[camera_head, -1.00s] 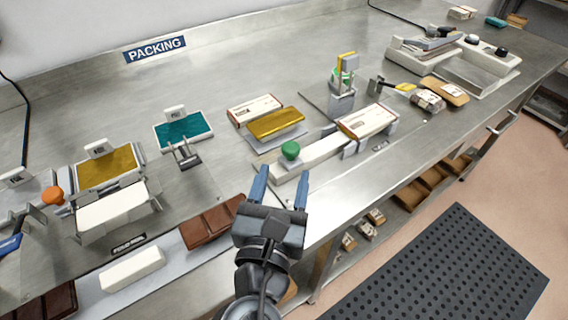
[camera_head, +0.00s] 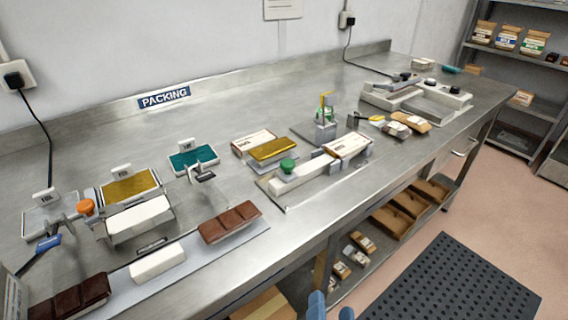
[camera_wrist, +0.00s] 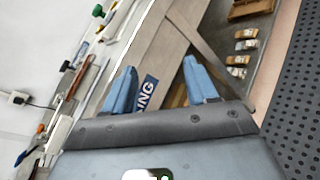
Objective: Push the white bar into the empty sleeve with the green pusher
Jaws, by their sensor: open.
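The green pusher knob (camera_head: 288,165) stands on a long, low packing fixture (camera_head: 284,186) at the bench's front middle. A white-and-brown sleeve (camera_head: 350,146) lies at the fixture's right end; its inside is hidden. A pale length lies between knob and sleeve, but I cannot tell whether it is a bar. A white bar (camera_head: 158,262) lies on the grey strip at front left, between brown bars. My gripper (camera_head: 331,309) shows only its blue fingertips at the bottom edge, in front of the bench and apart from the pusher. In the wrist view it (camera_wrist: 158,66) is open and empty.
Brown bars (camera_head: 230,222) lie on the front strip. A station with an orange knob (camera_head: 86,207) is at left. A gold block (camera_head: 271,149) and another carton (camera_head: 254,142) sit behind the fixture. A shelf with packets (camera_head: 364,242) is under the bench. Dark matting (camera_head: 455,285) covers the floor.

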